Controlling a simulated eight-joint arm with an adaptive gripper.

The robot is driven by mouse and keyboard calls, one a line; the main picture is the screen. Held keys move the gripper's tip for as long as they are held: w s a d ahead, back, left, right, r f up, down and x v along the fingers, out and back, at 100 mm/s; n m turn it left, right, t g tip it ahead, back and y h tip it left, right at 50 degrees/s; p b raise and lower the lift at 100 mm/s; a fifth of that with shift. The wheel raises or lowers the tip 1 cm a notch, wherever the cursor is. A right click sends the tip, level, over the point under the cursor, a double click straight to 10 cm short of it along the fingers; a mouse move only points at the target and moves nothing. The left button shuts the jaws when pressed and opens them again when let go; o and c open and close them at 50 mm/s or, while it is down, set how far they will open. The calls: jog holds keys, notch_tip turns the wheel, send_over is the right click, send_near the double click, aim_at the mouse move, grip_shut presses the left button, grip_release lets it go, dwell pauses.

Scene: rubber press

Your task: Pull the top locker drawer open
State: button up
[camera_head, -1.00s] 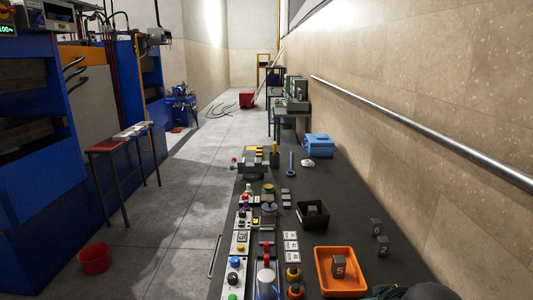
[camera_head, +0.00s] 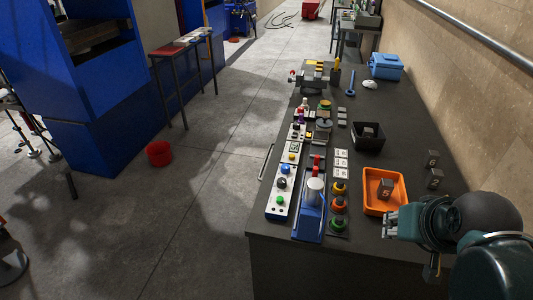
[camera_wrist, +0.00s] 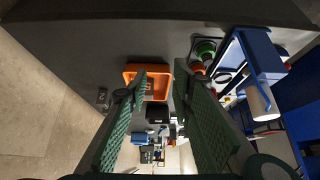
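A thin bar handle (camera_head: 266,162) stands off the left side of the dark bench (camera_head: 376,107). I cannot tell whether it belongs to the top locker drawer, as the bench's left face is hidden from this angle. No drawer front shows clearly in either view. My gripper (camera_head: 388,222) is above the bench's near right part, beside the orange tray, well away from the handle. In the wrist view my gripper (camera_wrist: 160,80) has its two green fingers apart with nothing held between them.
The orange tray (camera_head: 400,204) holds a numbered cube (camera_head: 386,188). A black bin (camera_head: 369,143), control panel (camera_head: 281,198) and blue fixture (camera_head: 310,222) crowd the bench. A red bucket (camera_head: 159,153) stands on the floor. The floor left of the bench is largely clear.

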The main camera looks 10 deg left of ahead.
jog(key=w+a+r+g+p, duration=0.1)
jog(key=w+a+r, duration=0.3)
jog(key=w, duration=0.3)
jog(key=w+a+r+g+p, duration=0.1)
jog(key=w+a+r, duration=0.2)
jog(key=w, duration=0.5)
jog(key=w+a+g+p, duration=0.2)
jog(key=w+a, duration=0.9)
jog(key=w, duration=0.3)
jog(key=w+a+f+p, duration=0.1)
jog(key=w+a+f, duration=0.3)
jog(key=a, duration=0.3)
jog(key=w+a+f+g+h+p, duration=0.1)
jog(key=w+a+f, duration=0.4)
jog(key=a+f, duration=0.1)
jog(key=w+a+f+g+p, duration=0.1)
jog(key=w+a+f, duration=0.4)
jog(key=a, duration=0.3)
jog(key=shift+a+h+p, duration=0.15)
jog(key=shift+h+p, duration=0.15)
jog(key=shift+h, duration=0.1)
send_near(265, 161)
jog(key=shift+w+a+f+g+h+p, duration=0.15)
jog(key=shift+w+a+g+h+p, duration=0.2)
jog(key=shift+g+p, duration=0.1)
jog(key=shift+b+x, duration=0.4)
jog(key=shift+x, duration=3.45)
